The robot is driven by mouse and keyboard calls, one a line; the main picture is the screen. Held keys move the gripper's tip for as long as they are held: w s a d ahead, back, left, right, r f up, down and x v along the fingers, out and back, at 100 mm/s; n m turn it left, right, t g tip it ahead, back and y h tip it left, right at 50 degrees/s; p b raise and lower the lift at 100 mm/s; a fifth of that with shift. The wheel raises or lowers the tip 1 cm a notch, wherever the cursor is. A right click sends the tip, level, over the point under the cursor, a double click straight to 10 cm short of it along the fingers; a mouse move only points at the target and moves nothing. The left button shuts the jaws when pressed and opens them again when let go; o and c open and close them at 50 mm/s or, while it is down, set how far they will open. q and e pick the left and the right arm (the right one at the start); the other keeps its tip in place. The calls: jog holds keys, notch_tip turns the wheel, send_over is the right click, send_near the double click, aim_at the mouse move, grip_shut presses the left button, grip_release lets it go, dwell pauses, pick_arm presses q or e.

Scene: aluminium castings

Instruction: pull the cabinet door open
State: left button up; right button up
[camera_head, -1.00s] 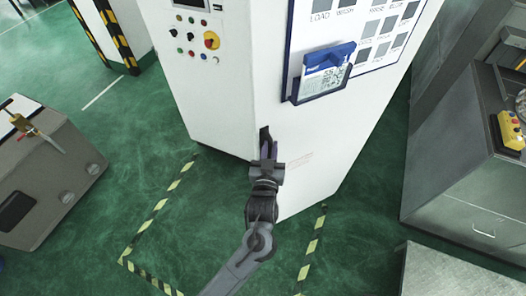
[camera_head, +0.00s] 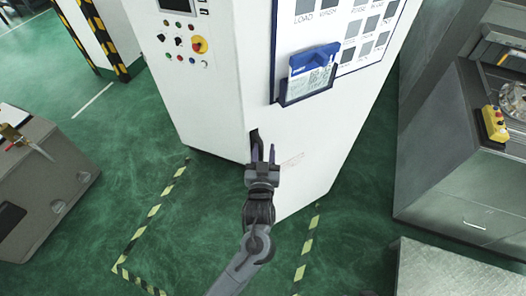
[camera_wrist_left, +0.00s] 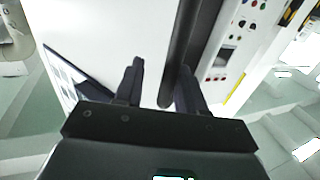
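The white cabinet (camera_head: 165,85) stands in the middle of the head view. Its right-hand face, the door (camera_head: 300,135), carries a blue document holder (camera_head: 306,82) and a chart (camera_head: 352,28), and looks closed. My left gripper (camera_head: 263,152) is at the cabinet's front vertical edge, its fingers apart. In the left wrist view a dark upright handle bar (camera_wrist_left: 192,45) runs down between the fingers, closer to the right-hand one. Whether it touches that finger I cannot tell. The handle is largely hidden in the head view. My right gripper is not in view.
A control panel (camera_head: 185,45) is on the cabinet's left face. A grey machine (camera_head: 440,165) stands at right, a low grey unit (camera_head: 50,165) at left. Green floor with striped tape (camera_head: 150,218) is clear in front of the cabinet.

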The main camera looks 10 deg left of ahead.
pick_arm(q)
jog(key=shift+s, duration=0.1)
jog(key=s+d+b, duration=0.1)
jog(key=s, duration=0.9)
jog(key=shift+s+d+b, duration=0.3)
jog(key=shift+b, duration=0.1)
